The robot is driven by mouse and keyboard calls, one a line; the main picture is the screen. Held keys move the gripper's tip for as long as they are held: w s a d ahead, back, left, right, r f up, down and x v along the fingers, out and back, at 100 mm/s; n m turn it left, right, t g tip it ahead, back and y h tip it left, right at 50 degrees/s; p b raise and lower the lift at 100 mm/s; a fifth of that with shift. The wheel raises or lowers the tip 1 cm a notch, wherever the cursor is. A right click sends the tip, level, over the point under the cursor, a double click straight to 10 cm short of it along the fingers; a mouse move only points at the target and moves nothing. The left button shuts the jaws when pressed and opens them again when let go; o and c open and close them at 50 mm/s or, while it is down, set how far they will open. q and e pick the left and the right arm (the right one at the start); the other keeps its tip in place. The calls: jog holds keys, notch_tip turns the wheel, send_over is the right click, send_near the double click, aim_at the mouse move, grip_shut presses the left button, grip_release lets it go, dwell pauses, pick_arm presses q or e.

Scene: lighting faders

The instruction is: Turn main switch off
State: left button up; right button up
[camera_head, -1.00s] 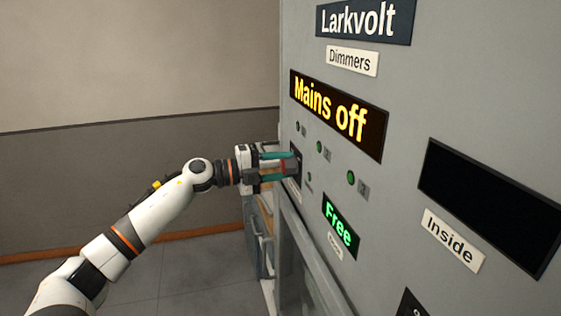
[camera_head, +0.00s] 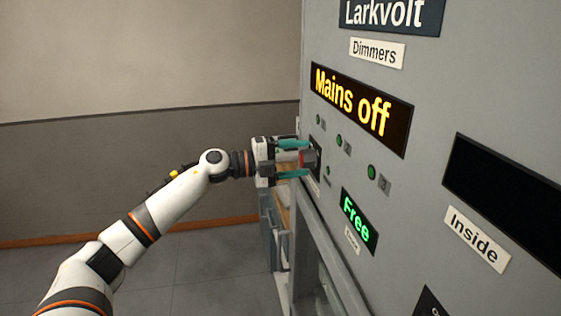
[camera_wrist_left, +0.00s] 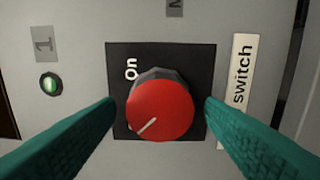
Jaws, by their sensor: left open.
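The main switch is a round red knob (camera_wrist_left: 160,108) on a black square plate (camera_wrist_left: 190,56), seen in the left wrist view. "On" is printed at the plate's left; the knob's white line points to the lower left. In the head view the red knob (camera_head: 309,158) shows between the fingers. My left gripper (camera_head: 294,159) is open, its teal fingers on either side of the knob, apart from it in the left wrist view. The amber display (camera_head: 361,108) on the cabinet reads "Mains off". My right gripper is not in view.
The grey cabinet (camera_head: 455,90) fills the right side. A label reading "switch" (camera_wrist_left: 238,90) is beside the plate. Open floor lies at left.

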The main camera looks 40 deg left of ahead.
pick_arm(q)
jog(key=b+v, duration=0.7)
jog(key=v, duration=0.4)
jog(key=shift+a, duration=0.2)
jog(key=shift+s, duration=0.15)
